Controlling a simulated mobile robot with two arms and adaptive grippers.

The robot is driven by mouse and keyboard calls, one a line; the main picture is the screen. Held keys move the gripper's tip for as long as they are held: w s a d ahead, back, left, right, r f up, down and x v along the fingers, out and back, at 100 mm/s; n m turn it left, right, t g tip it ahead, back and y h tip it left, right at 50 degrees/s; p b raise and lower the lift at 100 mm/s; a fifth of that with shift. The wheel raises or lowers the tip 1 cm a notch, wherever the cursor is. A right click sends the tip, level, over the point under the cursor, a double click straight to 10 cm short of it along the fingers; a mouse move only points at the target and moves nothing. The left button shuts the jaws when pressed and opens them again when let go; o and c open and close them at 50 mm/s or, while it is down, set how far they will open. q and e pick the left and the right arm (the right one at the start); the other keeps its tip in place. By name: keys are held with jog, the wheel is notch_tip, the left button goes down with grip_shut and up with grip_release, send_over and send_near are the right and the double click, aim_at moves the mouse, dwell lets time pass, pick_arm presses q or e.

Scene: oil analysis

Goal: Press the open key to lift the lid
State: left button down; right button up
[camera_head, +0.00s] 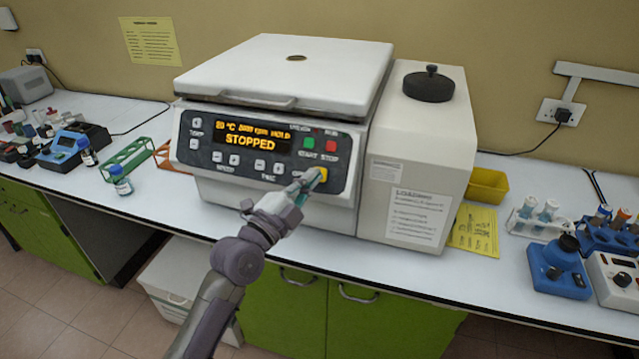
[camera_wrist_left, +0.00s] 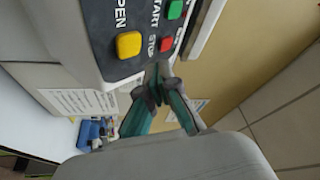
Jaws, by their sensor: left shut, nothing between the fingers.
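The white centrifuge (camera_head: 275,205) stands on the bench with its flat lid (camera_head: 285,72) down. Its dark front panel shows "STOPPED" on the display (camera_head: 252,137). The yellow open key (camera_head: 322,175) is at the panel's lower right corner. The key, with its "OPEN" lettering, also shows in the left wrist view (camera_wrist_left: 128,44). My left gripper (camera_head: 312,180) is shut and empty, its tips close to the key in the head view. In the left wrist view its fingertips (camera_wrist_left: 160,74) lie beside the key, near the panel's edge. I cannot tell whether they touch the panel.
Green start (camera_head: 309,143) and red stop (camera_head: 331,146) keys sit above the open key. A white unit with a black knob (camera_head: 429,84) adjoins the right side. A green rack (camera_head: 128,158) and a small bottle (camera_head: 121,180) stand left; a yellow tray (camera_head: 486,185) is right.

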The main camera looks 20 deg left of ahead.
pick_arm(q)
jog(key=shift+w+f+b, duration=0.3)
jog(key=shift+w, duration=0.2)
jog(key=shift+w+f+b, duration=0.25)
jog(key=shift+w+f, duration=0.05)
jog(key=shift+w, duration=0.2)
dwell(0.8)
jog(key=shift+w+f, duration=0.25)
jog(key=shift+w, duration=0.1)
